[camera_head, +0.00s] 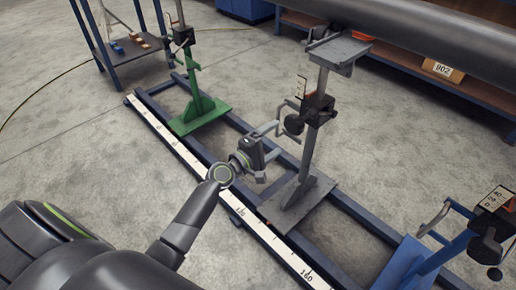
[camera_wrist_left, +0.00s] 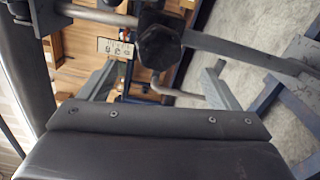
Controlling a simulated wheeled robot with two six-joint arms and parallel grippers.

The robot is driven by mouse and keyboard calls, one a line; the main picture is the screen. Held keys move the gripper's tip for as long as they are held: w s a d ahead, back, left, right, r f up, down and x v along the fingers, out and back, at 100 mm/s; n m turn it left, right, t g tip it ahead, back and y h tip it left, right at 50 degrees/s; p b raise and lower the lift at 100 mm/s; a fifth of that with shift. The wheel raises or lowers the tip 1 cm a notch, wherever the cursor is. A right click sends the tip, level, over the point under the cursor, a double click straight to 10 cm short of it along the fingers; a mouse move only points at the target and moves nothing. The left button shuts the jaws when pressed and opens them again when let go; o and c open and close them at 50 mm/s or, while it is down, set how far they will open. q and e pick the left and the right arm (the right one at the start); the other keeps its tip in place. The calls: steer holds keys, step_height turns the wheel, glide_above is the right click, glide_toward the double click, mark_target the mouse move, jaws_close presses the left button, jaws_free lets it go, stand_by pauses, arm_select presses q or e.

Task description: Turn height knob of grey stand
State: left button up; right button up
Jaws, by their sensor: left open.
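The grey stand (camera_head: 308,152) stands on the blue rail frame and carries the dark pipe (camera_head: 420,35) near its top. A black height knob (camera_head: 294,124) sits on the left side of the stand's dark clamp block. The knob (camera_wrist_left: 160,47) also shows large in the left wrist view. My left gripper (camera_head: 273,140) is open, with its fingers pointing at the knob from the lower left. In the wrist view, the two grey fingers (camera_wrist_left: 160,78) lie apart, with the knob just beyond their tips and between them. I cannot tell whether they touch it. My right gripper is not in view.
A green stand (camera_head: 200,108) stands at the far left of the frame, a blue stand (camera_head: 415,260) at the near right. A ruler strip (camera_head: 180,150) runs along the frame's near rail. A shelf (camera_head: 480,90) holds a box labelled 902.

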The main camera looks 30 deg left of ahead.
arm_select(q)
steer(key=v, duration=0.5)
steer(key=shift+s+a, duration=0.1)
steer(key=shift+s, duration=0.2)
